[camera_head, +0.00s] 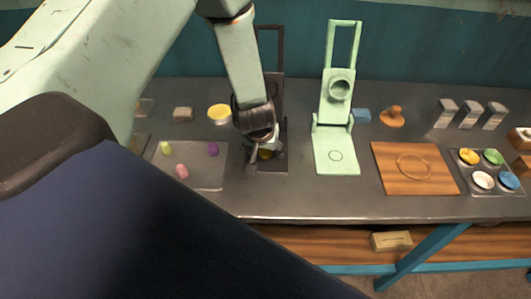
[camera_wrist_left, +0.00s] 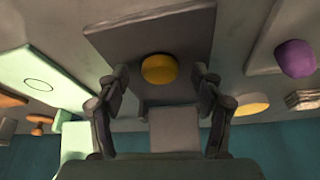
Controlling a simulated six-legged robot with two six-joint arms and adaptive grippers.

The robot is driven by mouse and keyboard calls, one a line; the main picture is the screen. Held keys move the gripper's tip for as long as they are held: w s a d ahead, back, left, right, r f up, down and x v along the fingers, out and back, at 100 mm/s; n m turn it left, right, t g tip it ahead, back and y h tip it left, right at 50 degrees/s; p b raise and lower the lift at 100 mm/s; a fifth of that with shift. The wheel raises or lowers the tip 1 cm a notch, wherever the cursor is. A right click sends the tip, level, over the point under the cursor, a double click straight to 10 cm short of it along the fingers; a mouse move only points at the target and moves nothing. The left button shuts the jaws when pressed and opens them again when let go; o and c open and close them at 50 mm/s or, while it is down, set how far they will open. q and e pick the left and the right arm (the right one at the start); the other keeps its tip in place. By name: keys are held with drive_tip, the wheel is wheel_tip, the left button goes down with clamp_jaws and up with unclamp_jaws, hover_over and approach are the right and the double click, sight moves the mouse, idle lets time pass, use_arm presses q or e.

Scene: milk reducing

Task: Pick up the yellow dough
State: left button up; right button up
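The yellow dough (camera_head: 265,154) is a small round piece on the flat base of the dark press (camera_head: 272,167). In the head view my left gripper (camera_head: 264,157) is over it and hides much of it. In the left wrist view the dough (camera_wrist_left: 159,69) shows whole, lying on the dark plate (camera_wrist_left: 185,38). The fingers of my left gripper (camera_wrist_left: 158,78) stand wide apart, one on each side of the dough, with gaps between. Nothing is held. My right gripper is not in view.
A grey tray (camera_head: 205,174) with several small colored pieces lies to the left. A yellow disc (camera_head: 219,111) is behind it. A green press (camera_head: 336,150), a wooden board (camera_head: 391,180) and a tray of colored cups (camera_head: 482,190) stand to the right.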

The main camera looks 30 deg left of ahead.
use_arm(q)
drive_tip(key=shift+w+a+f, duration=0.1)
drive_tip(key=shift+w, duration=0.1)
drive_tip(key=c, duration=0.7)
drive_tip(key=shift+s, duration=0.2)
drive_tip(key=c, duration=0.4)
drive_tip(key=shift+w, duration=0.1)
